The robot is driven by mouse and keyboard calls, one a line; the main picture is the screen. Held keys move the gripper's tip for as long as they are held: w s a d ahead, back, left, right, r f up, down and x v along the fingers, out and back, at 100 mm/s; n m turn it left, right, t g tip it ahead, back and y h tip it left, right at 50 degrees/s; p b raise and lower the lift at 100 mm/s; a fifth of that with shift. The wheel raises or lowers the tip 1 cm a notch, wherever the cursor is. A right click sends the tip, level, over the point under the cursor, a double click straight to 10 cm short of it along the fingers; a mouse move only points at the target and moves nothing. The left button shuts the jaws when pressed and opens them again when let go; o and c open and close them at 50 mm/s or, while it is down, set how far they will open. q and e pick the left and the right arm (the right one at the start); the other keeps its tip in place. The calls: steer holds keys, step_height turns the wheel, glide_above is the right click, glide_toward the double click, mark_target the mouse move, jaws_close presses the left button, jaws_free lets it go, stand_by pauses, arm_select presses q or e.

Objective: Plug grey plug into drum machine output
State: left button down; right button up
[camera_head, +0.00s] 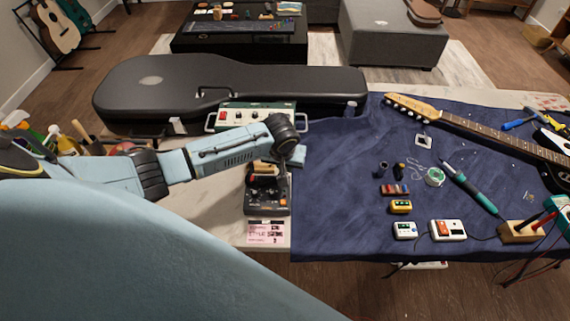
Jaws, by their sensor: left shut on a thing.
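A black box with knobs and small orange lights, which looks like the drum machine (268,198), stands on the pale worktop left of the blue cloth. My left gripper (283,170) reaches in from the left and points down at the back edge of this box. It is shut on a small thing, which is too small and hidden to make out. I cannot pick out the grey plug or the output socket, nor tell whether anything touches the box. My right gripper is not in view.
A green-and-white box with knobs (257,116) stands behind my wrist, before a black guitar case (229,88). A pink card (265,233) lies in front. On the blue cloth (335,205) lie small pedals, a green soldering iron (470,187) and a guitar (480,128). The cloth's left part is clear.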

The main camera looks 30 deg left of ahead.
arm_select(q)
steer(key=shift+p, duration=0.45)
stand_by(0.4)
steer(key=shift+f+b, duration=0.5)
steer(key=shift+f, duration=0.7)
stand_by(0.6)
steer(key=c, duration=1)
jaws_free()
steer(key=shift+o, duration=0.2)
step_height(320, 180, up, 8)
steer(key=p, duration=0.9)
